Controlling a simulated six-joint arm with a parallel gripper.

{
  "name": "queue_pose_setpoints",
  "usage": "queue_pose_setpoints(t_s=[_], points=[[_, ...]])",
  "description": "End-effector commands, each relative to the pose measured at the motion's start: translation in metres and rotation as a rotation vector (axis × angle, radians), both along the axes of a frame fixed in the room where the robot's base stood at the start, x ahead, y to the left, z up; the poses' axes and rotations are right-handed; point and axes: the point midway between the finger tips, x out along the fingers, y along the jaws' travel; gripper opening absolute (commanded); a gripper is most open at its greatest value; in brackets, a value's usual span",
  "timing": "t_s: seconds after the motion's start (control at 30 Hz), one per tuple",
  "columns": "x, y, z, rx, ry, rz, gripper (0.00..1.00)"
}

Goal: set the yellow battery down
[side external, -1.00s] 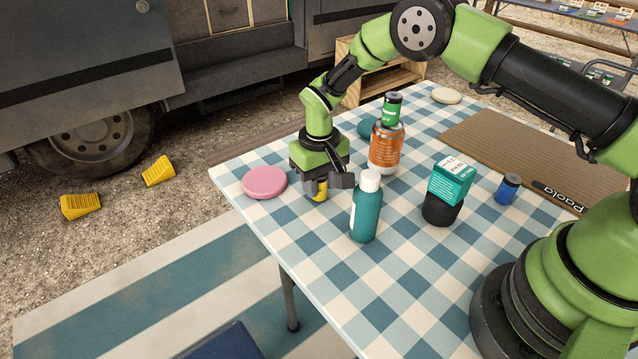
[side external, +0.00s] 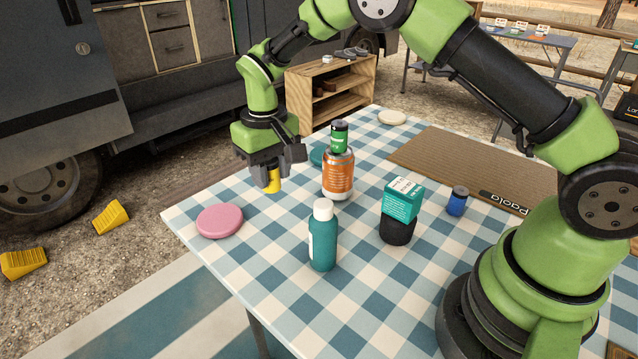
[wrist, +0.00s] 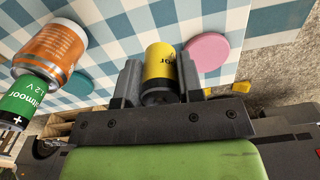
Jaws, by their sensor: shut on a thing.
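My gripper (side external: 271,178) is shut on the yellow battery (side external: 273,183) and holds it roughly upright above the far left part of the checked table (side external: 270,310). A gap shows between the battery and the cloth. In the wrist view the battery (wrist: 160,62) sits between the two dark fingers, its yellow side showing with part of some dark lettering. The fingers hide part of it in the side view. The pink disc (side external: 219,221) lies on the cloth to the left of the gripper and nearer the camera.
An orange can (side external: 338,178) with a green battery (side external: 339,137) on top stands right of my gripper. A teal bottle (side external: 323,240), a teal box (side external: 402,200) on a black holder (side external: 397,230), and a blue battery (side external: 457,201) stand nearby. Cloth around the pink disc is clear.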

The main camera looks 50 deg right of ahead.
Motion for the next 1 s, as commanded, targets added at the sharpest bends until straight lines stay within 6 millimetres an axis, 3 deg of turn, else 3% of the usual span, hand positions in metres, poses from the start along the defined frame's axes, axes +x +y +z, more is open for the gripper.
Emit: queue_pose_setpoints(t_s=[0.13, 0.4, 0.6, 0.87, 1.0], points=[[0.001, 0.0, 0.024, 0.0, -0.008, 0.0, 0.07], [0.001, 0.0, 0.089, 0.001, -0.009, 0.0, 0.07], [0.001, -0.002, 0.117, 0.0, -0.005, -0.002, 0.07], [0.009, -0.066, 0.114, 0.0, -0.001, -0.029, 0.07], [0.008, -0.116, 0.114, -0.001, -0.002, -0.048, 0.07]])
